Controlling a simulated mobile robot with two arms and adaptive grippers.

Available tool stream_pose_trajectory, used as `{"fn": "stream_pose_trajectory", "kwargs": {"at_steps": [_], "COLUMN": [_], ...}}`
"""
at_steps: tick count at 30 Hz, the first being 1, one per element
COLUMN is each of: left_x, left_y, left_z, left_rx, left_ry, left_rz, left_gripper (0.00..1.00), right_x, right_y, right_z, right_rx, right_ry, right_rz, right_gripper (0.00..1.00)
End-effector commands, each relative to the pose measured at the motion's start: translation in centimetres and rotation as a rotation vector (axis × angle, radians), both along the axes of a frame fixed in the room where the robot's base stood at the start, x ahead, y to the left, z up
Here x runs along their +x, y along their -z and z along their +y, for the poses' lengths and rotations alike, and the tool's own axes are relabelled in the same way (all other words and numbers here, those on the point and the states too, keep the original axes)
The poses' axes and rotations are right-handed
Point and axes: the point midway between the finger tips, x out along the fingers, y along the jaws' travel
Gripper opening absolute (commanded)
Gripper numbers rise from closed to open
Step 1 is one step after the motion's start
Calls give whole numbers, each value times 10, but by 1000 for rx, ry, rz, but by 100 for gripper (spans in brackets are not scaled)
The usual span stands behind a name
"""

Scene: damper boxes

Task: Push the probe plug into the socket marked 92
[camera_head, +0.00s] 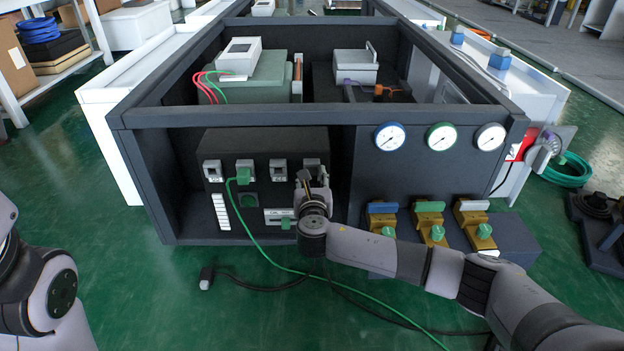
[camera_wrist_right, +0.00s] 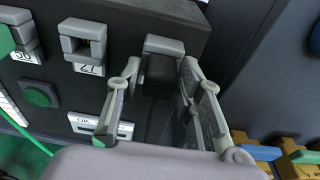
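My right gripper (camera_head: 304,178) is at the front of the dark socket box (camera_head: 190,140), at the rightmost top socket. In the right wrist view its two fingers (camera_wrist_right: 161,70) stand apart on either side of a black plug (camera_wrist_right: 160,78). Slim gaps show between fingers and plug. The plug is in line with the grey rightmost socket (camera_wrist_right: 164,45); how deep it sits cannot be told. That socket's number is hidden. My left gripper is out of view; only that arm shows.
A green plug (camera_head: 244,172) sits in the second socket, its green cable running to the floor. A black cable with a pale-ended plug (camera_head: 206,278) lies on the floor. Gauges (camera_head: 441,136) and brass valves (camera_head: 430,221) are to the right.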

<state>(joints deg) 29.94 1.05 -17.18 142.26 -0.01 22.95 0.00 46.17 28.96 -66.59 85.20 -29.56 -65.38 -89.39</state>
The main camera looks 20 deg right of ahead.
Motion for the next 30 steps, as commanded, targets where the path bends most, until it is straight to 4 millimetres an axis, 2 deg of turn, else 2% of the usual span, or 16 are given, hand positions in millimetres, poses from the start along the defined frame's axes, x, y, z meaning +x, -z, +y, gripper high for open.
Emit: {"fn": "stream_pose_trajectory", "kwargs": {"at_steps": [5,17,23,30], "left_x": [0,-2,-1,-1], "left_y": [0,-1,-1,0], "left_z": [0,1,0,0], "left_rx": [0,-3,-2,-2], "left_ry": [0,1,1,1], "left_rz": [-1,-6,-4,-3], "left_gripper": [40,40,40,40], "right_x": [0,-6,-36,-83], "right_y": [0,0,-5,-12], "right_z": [0,2,11,24], "right_rx": [0,1,1,1], "right_ry": [0,-2,-4,-3], "right_rz": [0,1,1,2], "right_gripper": [48,48,48,48]}}
